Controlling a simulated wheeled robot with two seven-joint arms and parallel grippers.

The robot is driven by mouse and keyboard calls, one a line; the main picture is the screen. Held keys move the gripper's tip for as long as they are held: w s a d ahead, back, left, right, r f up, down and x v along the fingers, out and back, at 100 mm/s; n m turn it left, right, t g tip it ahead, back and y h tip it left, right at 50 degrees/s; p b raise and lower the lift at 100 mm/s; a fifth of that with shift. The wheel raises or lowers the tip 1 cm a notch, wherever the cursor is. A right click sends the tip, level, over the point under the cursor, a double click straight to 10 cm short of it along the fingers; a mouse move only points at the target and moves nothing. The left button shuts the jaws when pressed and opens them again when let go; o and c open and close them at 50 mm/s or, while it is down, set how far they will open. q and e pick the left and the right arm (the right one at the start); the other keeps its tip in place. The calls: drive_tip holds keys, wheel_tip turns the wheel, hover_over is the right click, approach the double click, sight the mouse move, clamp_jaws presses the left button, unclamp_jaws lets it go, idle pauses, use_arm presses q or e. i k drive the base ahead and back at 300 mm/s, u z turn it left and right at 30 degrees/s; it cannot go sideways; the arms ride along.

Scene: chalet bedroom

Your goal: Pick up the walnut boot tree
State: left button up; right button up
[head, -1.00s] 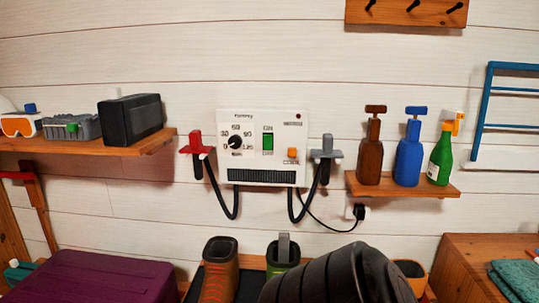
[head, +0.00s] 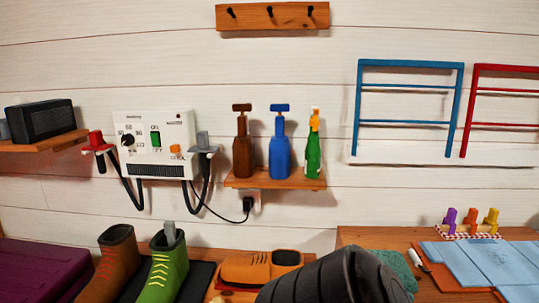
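No piece is plainly recognisable as the walnut boot tree. A dark brown bottle-shaped piece with a T-shaped top (head: 242,148) stands upright at the left end of a small wooden wall shelf (head: 245,183); I cannot tell whether it is the boot tree. A blue piece of like shape (head: 280,150) stands beside it. A brown boot (head: 112,265) and a green boot (head: 168,262) stand below, and a grey piece (head: 170,232) sticks up from the green one. Neither gripper is in view; a dark ridged part of mine covers the bottom middle.
A green spray bottle (head: 313,155) stands on the same shelf. A white dryer panel (head: 155,150) with hoses hangs to its left. A tan low shoe (head: 258,268) lies below. A wooden table (head: 375,238) at right bears blue cloths (head: 485,262) and coloured clips (head: 470,222).

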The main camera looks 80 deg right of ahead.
sight(244, 147)
drive_tip(key=z, duration=1.3)
drive_tip(key=i, duration=0.2)
drive_tip(key=z, duration=0.05)
